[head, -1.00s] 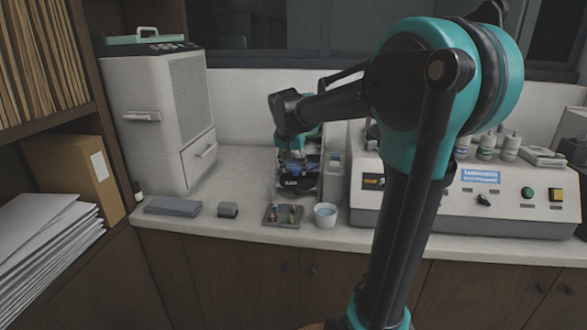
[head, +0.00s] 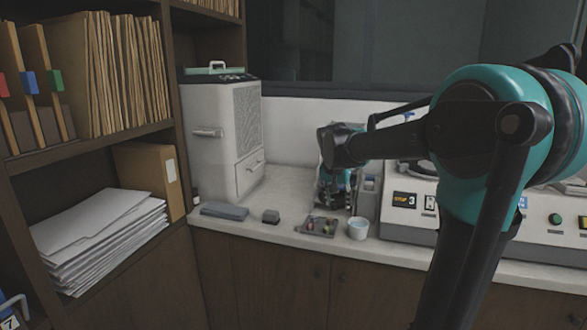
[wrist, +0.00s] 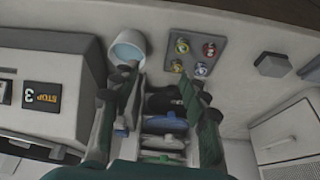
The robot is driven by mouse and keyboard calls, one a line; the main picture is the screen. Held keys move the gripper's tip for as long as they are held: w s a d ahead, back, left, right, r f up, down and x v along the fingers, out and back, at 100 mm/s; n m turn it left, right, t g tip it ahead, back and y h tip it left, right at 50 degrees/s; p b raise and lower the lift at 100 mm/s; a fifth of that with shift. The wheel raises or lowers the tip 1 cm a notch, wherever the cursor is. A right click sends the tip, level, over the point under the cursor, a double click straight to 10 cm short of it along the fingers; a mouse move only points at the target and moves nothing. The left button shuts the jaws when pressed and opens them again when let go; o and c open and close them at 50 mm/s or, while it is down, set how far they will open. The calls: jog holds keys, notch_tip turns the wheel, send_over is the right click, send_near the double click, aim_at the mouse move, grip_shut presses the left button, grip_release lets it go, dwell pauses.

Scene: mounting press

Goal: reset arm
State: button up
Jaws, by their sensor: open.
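My gripper (head: 336,188) hangs low over the counter, pointing down, at the end of my teal and black arm. In the wrist view its fingers (wrist: 162,98) are spread apart, with nothing gripped between them. Below and between them is a dark holder (wrist: 168,103) with blue, white and green items, partly hidden by the fingers. I cannot tell whether the fingers touch it. A small tray (head: 318,227) with several coloured pieces and a pale cup (head: 358,229) of bluish content stand in front of the gripper.
The press console (head: 408,218) with a "STOP 3" label is right of the gripper. A white cabinet unit (head: 222,135) stands at left. A grey slab (head: 225,211) and a small dark block (head: 271,216) lie on the counter. Shelves with folders and a paper stack (head: 100,240) fill the left side.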

jog(key=s+d+f+n+y, duration=0.1)
jog(key=s+d+f+n, duration=0.1)
jog(key=s+f, duration=0.8)
jog(key=s+d+f+n, duration=0.2)
jog(key=s+f, duration=0.8)
jog(key=s, duration=0.7)
jog(key=shift+d+n+y, duration=0.35)
jog(key=shift+n+y, duration=0.05)
